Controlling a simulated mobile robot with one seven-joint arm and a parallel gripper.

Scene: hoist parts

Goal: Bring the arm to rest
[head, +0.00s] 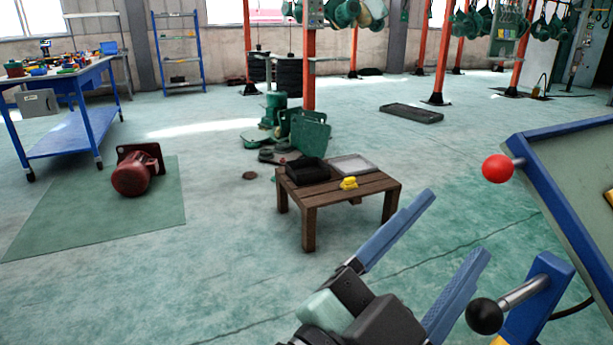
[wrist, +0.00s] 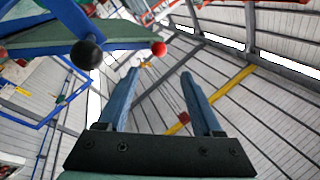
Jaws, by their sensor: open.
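My gripper (head: 436,258) shows at the lower right of the head view, with two blue fingers spread well apart and nothing between them. In the wrist view my gripper (wrist: 163,88) is also open and empty, its fingers pointing up toward the roof beams. In the head view it stands in front of the green floor, to the left of a blue-framed machine with a red ball knob (head: 497,168) and a black ball knob (head: 484,316). A visible gap separates the fingers from the red knob. The black knob lies close to the right finger in the picture; I cannot tell their distance in depth.
A low wooden table (head: 312,199) holds a black bin (head: 307,172), a grey tray (head: 352,164) and a yellow part (head: 349,183). A red motor (head: 133,177) sits on a green mat (head: 60,225). A blue workbench (head: 75,137) stands left.

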